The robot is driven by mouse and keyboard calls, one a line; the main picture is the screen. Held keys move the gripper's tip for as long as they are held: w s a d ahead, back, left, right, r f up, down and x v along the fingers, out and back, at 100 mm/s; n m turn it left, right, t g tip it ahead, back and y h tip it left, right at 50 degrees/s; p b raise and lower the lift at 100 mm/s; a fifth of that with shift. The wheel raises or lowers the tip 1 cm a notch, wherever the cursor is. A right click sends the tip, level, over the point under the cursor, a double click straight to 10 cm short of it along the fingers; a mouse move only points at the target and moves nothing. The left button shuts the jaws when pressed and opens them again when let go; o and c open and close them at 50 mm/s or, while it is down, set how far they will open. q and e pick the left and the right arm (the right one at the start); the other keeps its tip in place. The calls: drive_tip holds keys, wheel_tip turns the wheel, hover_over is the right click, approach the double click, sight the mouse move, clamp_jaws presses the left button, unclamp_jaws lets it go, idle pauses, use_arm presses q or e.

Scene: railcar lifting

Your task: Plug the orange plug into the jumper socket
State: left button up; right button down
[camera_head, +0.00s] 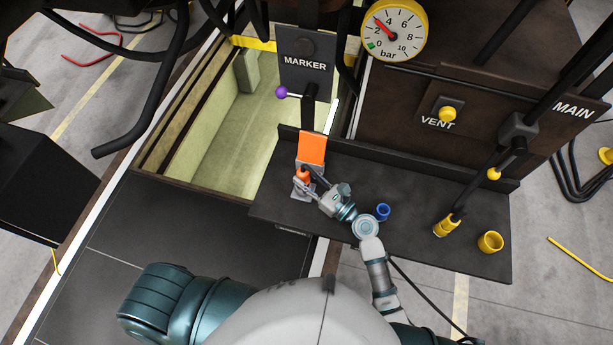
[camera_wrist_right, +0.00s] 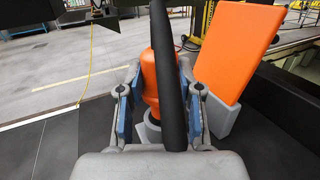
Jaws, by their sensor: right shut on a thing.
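The orange plug (camera_head: 303,175) is upright on the black shelf, just in front of a raised orange lid (camera_head: 313,149). In the right wrist view the orange plug (camera_wrist_right: 150,76) stands between my fingers, with a black cable crossing in front of it. A grey ring (camera_wrist_right: 149,130) shows at its lower end, where I take the jumper socket to be. How deep the plug sits is hidden. The orange lid (camera_wrist_right: 238,52) stands beside it on a grey mount. My right gripper (camera_head: 309,187) is shut on the plug. My left gripper is out of view.
A blue socket (camera_head: 383,211), a yellow connector (camera_head: 447,225) and a yellow cup (camera_head: 490,242) are on the black shelf (camera_head: 410,190) to the right. An open pit lies left of the shelf.

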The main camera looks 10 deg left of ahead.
sight(307, 182)
drive_tip(key=shift+p, duration=0.5)
idle(0.7)
drive_tip(key=shift+f+b, duration=1.25)
drive_tip(key=shift+f, duration=0.4)
drive_tip(key=c, duration=0.7)
unclamp_jaws()
drive_tip(key=shift+d, duration=0.1)
drive_tip(key=v, duration=1.2)
